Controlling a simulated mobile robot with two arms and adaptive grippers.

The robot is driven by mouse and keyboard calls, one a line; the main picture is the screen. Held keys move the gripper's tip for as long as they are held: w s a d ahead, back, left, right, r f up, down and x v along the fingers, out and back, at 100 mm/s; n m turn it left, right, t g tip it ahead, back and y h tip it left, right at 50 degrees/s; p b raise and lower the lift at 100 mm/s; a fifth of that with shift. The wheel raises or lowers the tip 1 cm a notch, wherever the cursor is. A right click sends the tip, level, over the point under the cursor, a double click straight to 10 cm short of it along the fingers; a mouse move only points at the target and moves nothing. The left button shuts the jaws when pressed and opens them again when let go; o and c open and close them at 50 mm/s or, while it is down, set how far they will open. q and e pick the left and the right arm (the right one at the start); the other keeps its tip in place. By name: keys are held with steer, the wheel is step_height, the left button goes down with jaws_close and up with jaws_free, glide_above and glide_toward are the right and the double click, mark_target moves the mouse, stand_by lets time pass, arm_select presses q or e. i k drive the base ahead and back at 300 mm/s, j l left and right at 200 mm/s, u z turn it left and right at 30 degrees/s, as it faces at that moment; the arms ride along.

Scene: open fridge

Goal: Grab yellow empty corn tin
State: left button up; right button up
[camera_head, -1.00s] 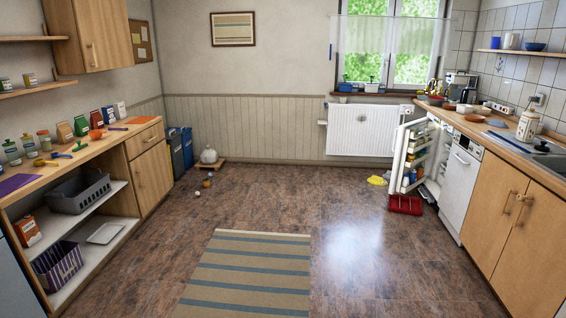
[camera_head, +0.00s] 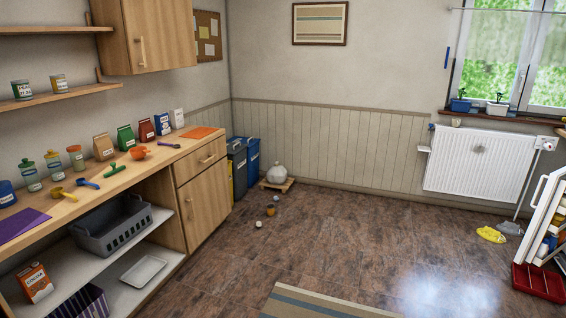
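Whether any of these is empty does not show. Neither of my grippers is in view.
The wooden counter (camera_head: 110,183) at the left holds jars, coloured packets and scoops. A grey basket (camera_head: 110,228) sits on the shelf below. Bins (camera_head: 237,165) stand beyond the cabinet. A red tray (camera_head: 538,283) lies by the open fridge at right. The middle floor is mostly clear.

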mark_target(271, 210)
steer(key=i, duration=4.45)
